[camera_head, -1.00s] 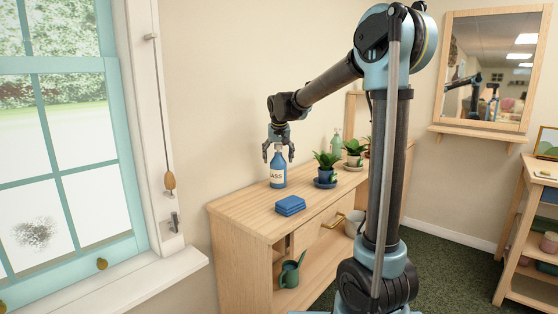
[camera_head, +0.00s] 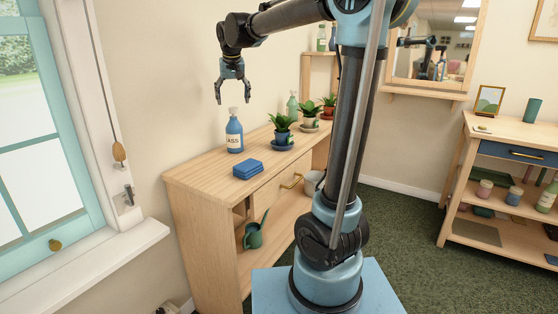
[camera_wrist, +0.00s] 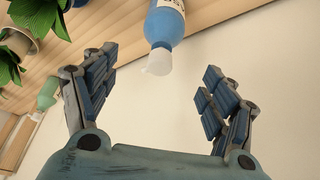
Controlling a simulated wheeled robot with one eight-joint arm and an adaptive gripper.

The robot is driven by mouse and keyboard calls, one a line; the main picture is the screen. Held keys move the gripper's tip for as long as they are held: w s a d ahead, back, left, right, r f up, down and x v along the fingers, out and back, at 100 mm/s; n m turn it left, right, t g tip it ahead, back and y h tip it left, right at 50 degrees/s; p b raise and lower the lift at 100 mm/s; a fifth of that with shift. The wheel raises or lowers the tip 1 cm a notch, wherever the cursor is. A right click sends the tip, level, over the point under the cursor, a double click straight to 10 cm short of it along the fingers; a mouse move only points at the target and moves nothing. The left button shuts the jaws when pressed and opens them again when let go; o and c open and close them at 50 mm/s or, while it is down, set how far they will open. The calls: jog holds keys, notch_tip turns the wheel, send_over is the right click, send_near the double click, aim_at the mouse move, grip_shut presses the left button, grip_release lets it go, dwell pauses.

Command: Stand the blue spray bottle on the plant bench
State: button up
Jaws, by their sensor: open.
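The blue spray bottle (camera_head: 234,135) has a white top and a pale label. It stands upright on the wooden plant bench (camera_head: 205,180), left of the potted plants. My gripper (camera_head: 232,100) is open and empty, above the bottle and apart from it. In the wrist view, the bottle (camera_wrist: 166,25) shows at the top with its white nozzle between my gripper's open fingers (camera_wrist: 158,85), beyond the fingertips.
A folded blue cloth (camera_head: 248,169) lies in front of the bottle. Potted plants, the nearest in a blue pot (camera_head: 283,136), stand to the right, with a green bottle (camera_head: 293,105) behind. A green watering can (camera_head: 255,235) sits on the lower shelf. The window (camera_head: 35,130) is at left.

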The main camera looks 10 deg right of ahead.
jog(key=s+d+f+g, duration=0.1)
jog(key=s+d+f, duration=0.4)
jog(key=s+d, duration=0.4)
jog(key=s+d+f, duration=0.6)
jog(key=s+d, duration=0.2)
jog(key=s, duration=0.1)
jog(key=s+d+f, duration=0.3)
jog(key=s+f, duration=0.5)
jog(key=s, duration=0.1)
jog(key=s+d+f+m+g, duration=0.1)
jog(key=s+d+f, duration=0.3)
jog(key=s+f, duration=0.4)
jog(key=shift+s+f+h, duration=0.3)
jog(key=shift+s+f, duration=0.1)
jog(key=shift+s, duration=0.4)
jog(key=shift+w+f, duration=0.2)
jog(key=shift+w, duration=0.35)
